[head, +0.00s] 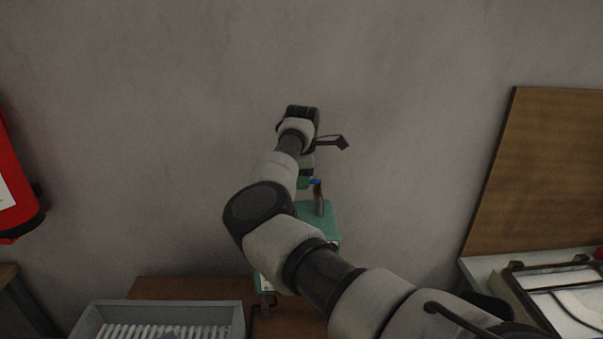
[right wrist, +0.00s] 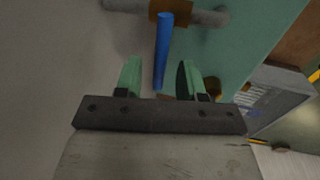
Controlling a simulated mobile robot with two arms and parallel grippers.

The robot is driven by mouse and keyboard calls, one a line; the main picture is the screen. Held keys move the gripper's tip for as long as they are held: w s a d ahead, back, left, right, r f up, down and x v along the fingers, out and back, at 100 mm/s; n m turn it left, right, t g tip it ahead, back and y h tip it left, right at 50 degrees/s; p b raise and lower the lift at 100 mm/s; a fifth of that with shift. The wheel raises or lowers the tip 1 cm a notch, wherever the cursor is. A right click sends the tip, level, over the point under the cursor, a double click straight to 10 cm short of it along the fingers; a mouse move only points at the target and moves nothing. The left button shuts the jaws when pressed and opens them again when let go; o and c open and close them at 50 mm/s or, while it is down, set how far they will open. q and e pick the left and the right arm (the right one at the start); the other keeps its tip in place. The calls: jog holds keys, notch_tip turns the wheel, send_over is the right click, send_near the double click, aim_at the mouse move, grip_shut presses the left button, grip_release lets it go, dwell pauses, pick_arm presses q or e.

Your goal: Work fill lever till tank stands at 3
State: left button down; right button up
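The teal tank unit (head: 327,228) stands against the wall, partly hidden behind my right arm. Its blue fill lever (head: 316,182) shows as a small tip beside my right gripper (head: 303,183). In the right wrist view the lever (right wrist: 163,48) is a blue rod running from an orange-brown collar on a grey pipe. Its lower end lies between the two green fingers of my right gripper (right wrist: 158,80), which are apart, with a gap on each side. Whether the rod is level with the fingertips in depth I cannot tell. No tank level reading is legible. My left gripper is out of view.
A grey bin (head: 238,318) with white ribbed contents stands at the lower left on a brown surface (head: 190,287). A red wall-mounted object (head: 12,190) is at far left. A wooden board (head: 535,175) leans at right above a white tray.

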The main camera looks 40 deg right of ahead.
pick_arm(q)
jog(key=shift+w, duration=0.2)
pick_arm(e)
jog(key=shift+f, duration=0.1)
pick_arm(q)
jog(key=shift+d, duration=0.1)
pick_arm(e)
grip_shut()
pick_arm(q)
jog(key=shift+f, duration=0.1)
